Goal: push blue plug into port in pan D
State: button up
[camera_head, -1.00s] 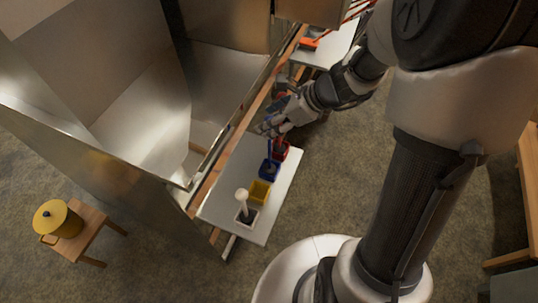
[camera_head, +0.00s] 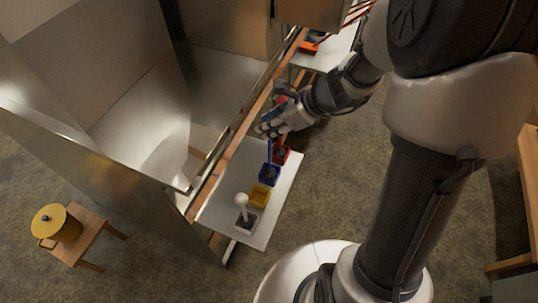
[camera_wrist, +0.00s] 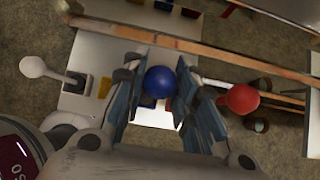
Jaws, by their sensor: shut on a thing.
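The blue plug shows in the wrist view as a round blue knob (camera_wrist: 159,81) between the fingers of my gripper (camera_wrist: 165,90). In the head view its blue stem (camera_head: 269,152) rises from a blue square base (camera_head: 269,174) on the white side shelf. My gripper (camera_head: 264,128) is shut on the blue plug from above, and its fingers hide the knob in the head view. The metal pan (camera_head: 150,120) stands left of the shelf. I cannot tell which pan is D, and no port can be made out.
The white shelf (camera_head: 263,224) also holds a white-knobbed plug (camera_head: 241,200), a yellow block (camera_head: 260,194) and a red base (camera_head: 281,155). A red knob (camera_wrist: 239,98) is close to the right finger. A yellow pot (camera_head: 57,223) stands on a stool at left. A wooden rail runs along the pan.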

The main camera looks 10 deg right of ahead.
grip_shut()
notch_tip(320, 180, up, 7)
jog(key=p, duration=0.6)
jog(key=shift+r+p, duration=0.1)
jog(key=shift+p, duration=0.25)
